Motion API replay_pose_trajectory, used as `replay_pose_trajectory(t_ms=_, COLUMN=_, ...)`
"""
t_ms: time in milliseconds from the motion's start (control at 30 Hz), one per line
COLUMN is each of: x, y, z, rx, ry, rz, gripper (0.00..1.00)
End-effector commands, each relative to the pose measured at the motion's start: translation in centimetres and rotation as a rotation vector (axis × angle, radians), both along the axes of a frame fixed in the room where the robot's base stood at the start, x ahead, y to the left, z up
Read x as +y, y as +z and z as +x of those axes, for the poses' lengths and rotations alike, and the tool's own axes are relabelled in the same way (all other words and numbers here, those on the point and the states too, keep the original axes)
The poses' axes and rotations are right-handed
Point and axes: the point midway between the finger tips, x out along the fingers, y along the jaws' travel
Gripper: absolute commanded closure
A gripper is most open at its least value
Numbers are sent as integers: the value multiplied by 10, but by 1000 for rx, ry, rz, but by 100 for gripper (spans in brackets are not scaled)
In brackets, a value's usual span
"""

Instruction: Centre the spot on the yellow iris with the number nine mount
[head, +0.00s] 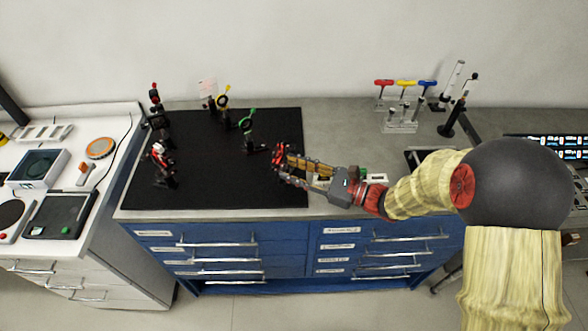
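The yellow iris (222,99), a yellow ring on a dark post, stands near the back of the black breadboard (225,180). A green iris (247,121) stands on the board to its front right. My gripper (284,160) reaches in from the right, low over the board's right side, in front of and right of the green iris. A small red part (279,151) shows at its fingertips. Whether the fingers touch or hold it is hidden at this size. Red-and-black mounts stand at the left, one in front (161,155) and one behind (155,98). I cannot read a number nine or make out a spot.
A pale card (208,88) stands behind the yellow iris. Red, yellow and blue T-handled drivers (406,84) stand in a rack at the back right. A white side bench (110,170) with instruments is at the left. The board's front middle is bare.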

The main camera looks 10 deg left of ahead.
Motion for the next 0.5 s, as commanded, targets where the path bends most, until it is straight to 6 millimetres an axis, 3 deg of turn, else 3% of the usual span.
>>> replay_pose_trajectory(t_ms=500, x=0, y=0, z=0, rx=-1, ry=0, rz=0, gripper=100)
